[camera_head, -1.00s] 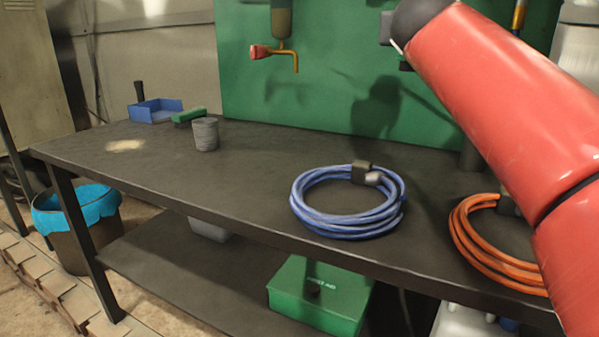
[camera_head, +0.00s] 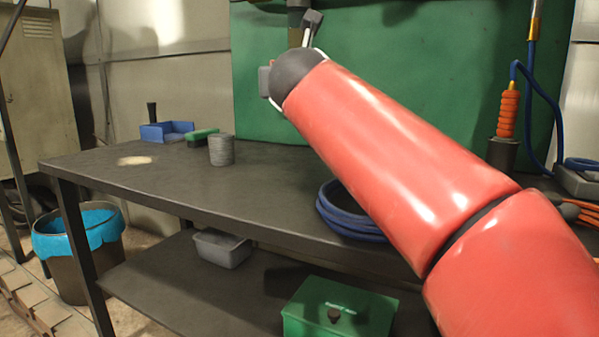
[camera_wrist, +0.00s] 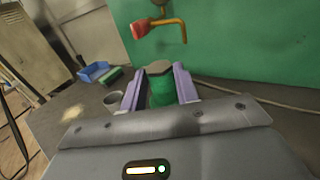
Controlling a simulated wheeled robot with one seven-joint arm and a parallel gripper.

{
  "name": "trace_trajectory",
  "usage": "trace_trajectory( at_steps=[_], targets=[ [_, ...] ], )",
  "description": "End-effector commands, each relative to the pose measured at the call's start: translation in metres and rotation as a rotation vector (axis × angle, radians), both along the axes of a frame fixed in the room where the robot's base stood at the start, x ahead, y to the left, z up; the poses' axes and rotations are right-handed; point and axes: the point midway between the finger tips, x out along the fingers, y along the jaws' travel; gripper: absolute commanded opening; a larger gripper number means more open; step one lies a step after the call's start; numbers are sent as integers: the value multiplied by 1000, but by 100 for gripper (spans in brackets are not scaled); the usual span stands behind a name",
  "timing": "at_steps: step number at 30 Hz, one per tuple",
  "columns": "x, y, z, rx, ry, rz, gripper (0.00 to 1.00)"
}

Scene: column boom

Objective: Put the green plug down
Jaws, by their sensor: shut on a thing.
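The green plug (camera_wrist: 160,92) is between the two purple fingers of my gripper (camera_wrist: 160,88) in the wrist view. My gripper is shut on it, and a grey-brown rounded end of the plug shows past the fingers. It is held above the dark workbench (camera_wrist: 78,112), which also shows in the head view (camera_head: 150,185). In the head view my red arm reaches across the right side; neither the plug nor the fingers can be made out there.
On the bench stand a grey ribbed cup (camera_head: 222,150), a green brush (camera_head: 203,136), a blue open bin (camera_head: 167,131) and a partly hidden blue hose coil (camera_head: 345,218). A red-handled tap (camera_wrist: 143,28) is ahead by the green board (camera_wrist: 240,50). The bench's left-front area is clear.

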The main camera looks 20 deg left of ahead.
Motion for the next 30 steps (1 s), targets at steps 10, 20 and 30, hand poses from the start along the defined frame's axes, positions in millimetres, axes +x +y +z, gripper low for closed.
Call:
trace_trajectory(
  at_steps=[10,20,30],
  targets=[
    [-1,0,-73,1,-2,1,4],
    [-1,0,-109,0,-1,1,4],
    [0,0,-116,2,-1,0,4]
  ],
)
